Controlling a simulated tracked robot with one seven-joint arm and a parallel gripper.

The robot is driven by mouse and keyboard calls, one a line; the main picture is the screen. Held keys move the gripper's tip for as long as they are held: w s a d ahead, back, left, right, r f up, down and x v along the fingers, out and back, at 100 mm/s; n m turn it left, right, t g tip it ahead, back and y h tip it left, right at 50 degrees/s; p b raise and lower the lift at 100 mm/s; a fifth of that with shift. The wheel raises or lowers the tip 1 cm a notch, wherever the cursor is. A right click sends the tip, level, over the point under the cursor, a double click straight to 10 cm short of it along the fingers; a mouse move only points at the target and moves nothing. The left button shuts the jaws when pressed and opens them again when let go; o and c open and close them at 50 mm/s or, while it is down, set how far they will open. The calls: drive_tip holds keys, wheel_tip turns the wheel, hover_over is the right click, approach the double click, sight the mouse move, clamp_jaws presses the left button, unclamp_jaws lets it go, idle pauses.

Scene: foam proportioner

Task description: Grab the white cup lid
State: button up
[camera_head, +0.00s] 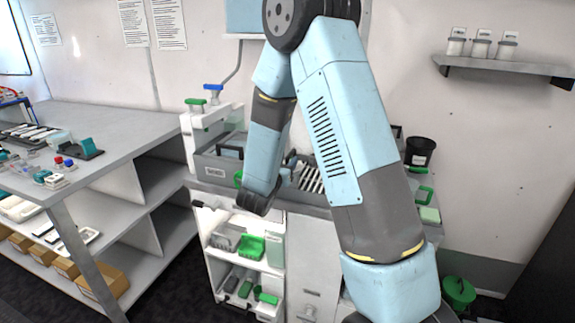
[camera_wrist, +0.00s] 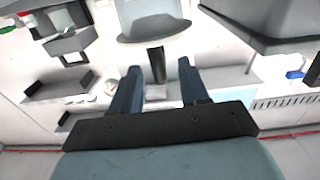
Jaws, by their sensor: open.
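I cannot pick out the white cup lid for sure in either view. In the wrist view a small whitish rounded thing (camera_wrist: 112,87) lies left of my fingers, too small to name. Three small white containers (camera_head: 481,46) with grey upper parts stand on the wall shelf in the head view. My gripper (camera_wrist: 157,78) is open, its two dark blue fingers apart. A dark upright post (camera_wrist: 156,62) and a pale block (camera_wrist: 158,94) show in the gap, with no visible contact. In the head view my fingers are not clearly seen among the arm and the counter things.
The wall shelf (camera_head: 515,68) is at the upper right. A grey workbench (camera_head: 110,125) with small tools stands left. A counter with grey trays (camera_head: 215,165) and a black bucket (camera_head: 420,150) stand behind my arm. A green-lidded bin (camera_head: 458,292) is on the floor at right.

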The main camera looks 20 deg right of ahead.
drive_tip(key=x, duration=0.5)
drive_tip(key=shift+a+r, duration=0.1)
drive_tip(key=shift+r, duration=0.05)
clamp_jaws()
